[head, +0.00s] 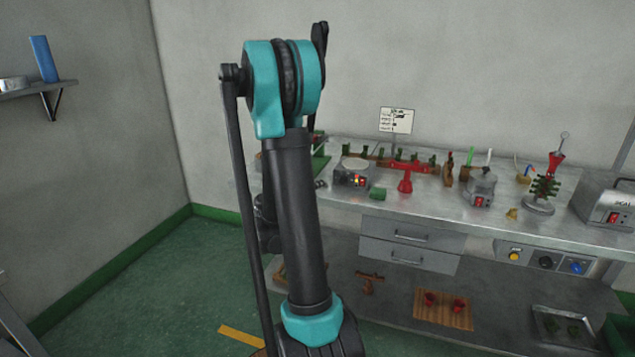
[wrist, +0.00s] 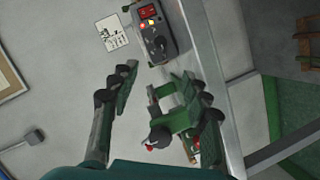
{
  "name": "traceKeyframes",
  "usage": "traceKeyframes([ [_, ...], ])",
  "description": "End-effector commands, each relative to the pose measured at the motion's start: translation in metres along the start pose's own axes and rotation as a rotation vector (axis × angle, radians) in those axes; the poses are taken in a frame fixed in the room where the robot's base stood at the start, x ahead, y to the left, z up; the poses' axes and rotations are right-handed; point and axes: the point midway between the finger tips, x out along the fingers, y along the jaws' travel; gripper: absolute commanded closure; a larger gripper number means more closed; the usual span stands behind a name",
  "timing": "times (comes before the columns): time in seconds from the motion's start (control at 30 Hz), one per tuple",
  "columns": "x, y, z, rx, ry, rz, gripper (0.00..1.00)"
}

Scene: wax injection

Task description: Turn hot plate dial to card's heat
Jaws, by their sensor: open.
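The hot plate (head: 352,175) stands on the bench's left part in the head view, with a pale round top and a lit red and orange front. In the wrist view, a grey unit with a red switch and black dials (wrist: 158,35) appears to be the hot plate. The dial's setting is too small to read. The card (head: 397,120) stands up behind the bench; a white card also shows in the wrist view (wrist: 112,32), its text unreadable. My gripper (wrist: 148,92) is open, its fingers apart and short of the unit. In the head view my arm hides it.
Green tools, a red stand (head: 405,180), a wax pot (head: 481,187) and a green wax tree (head: 544,187) crowd the bench. A green block (head: 378,193) lies near the hot plate. Drawers (head: 408,243) sit below the bench top.

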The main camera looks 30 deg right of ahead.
Motion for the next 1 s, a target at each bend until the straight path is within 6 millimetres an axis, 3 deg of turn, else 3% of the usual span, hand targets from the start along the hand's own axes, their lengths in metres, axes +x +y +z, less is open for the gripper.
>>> traceKeyframes([
  [0.17,0.017,0.001,0.0,-0.001,-0.001,0.005,0.53],
  [0.8,0.139,0.001,0.001,0.0,-0.002,0.004,0.53],
  [1.0,0.164,0.001,0.0,-0.001,0.0,0.002,0.53],
])
